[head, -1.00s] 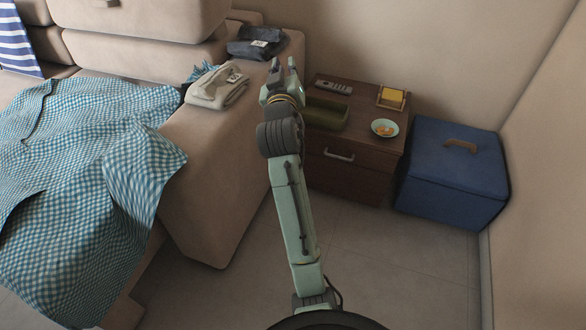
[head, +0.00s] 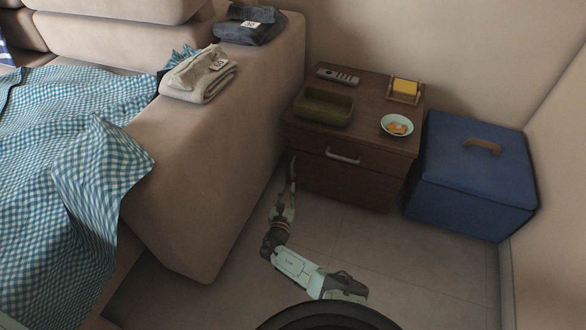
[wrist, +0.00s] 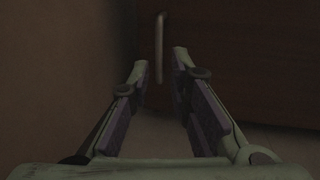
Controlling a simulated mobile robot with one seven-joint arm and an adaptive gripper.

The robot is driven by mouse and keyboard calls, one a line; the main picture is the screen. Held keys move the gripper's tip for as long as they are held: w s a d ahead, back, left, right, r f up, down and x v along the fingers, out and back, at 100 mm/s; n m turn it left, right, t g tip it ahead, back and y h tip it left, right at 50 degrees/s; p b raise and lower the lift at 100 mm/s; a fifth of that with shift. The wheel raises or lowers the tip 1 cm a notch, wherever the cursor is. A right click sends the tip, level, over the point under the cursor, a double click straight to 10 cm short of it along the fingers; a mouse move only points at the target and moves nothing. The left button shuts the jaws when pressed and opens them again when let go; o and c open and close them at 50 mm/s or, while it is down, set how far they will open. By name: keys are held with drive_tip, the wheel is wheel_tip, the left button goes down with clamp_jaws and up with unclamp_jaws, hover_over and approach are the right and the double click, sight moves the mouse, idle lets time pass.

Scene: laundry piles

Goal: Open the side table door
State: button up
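The side table (head: 365,100) is dark brown wood and stands between the couch and a blue box. In the head view a horizontal metal handle (head: 343,157) crosses its upper front. The wrist view shows a dark wood door front (wrist: 235,60), flat and closed, with a vertical light handle (wrist: 159,35) near its left side. My gripper (wrist: 160,63) is open, with one finger on each side of the handle's line; I cannot tell whether the tips reach it. In the head view my gripper (head: 286,182) is low at the table's front left, partly blurred into shadow.
The couch arm (head: 215,150) rises close to the left of my gripper, with folded clothes on top. The blue box (head: 475,180) stands to the right. A green tray (head: 323,107), a bowl (head: 397,125) and a remote (head: 338,76) lie on the tabletop. The floor in front is clear.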

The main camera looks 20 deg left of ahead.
sight(292, 170)
drive_tip(key=w+b, duration=0.1)
drive_tip(key=w, duration=0.2)
drive_tip(key=w+a+b, duration=0.1)
drive_tip(key=w+b, duration=0.1)
drive_tip(key=w, duration=0.1)
drive_tip(key=w+b, duration=0.2)
drive_tip(key=w, duration=0.1)
drive_tip(key=shift+w+a+f, duration=0.1)
drive_tip(key=shift+a, duration=0.2)
drive_tip(key=shift+w+a, duration=0.1)
drive_tip(key=shift+w, duration=0.45)
drive_tip(key=shift+c, duration=0.5)
clamp_jaws()
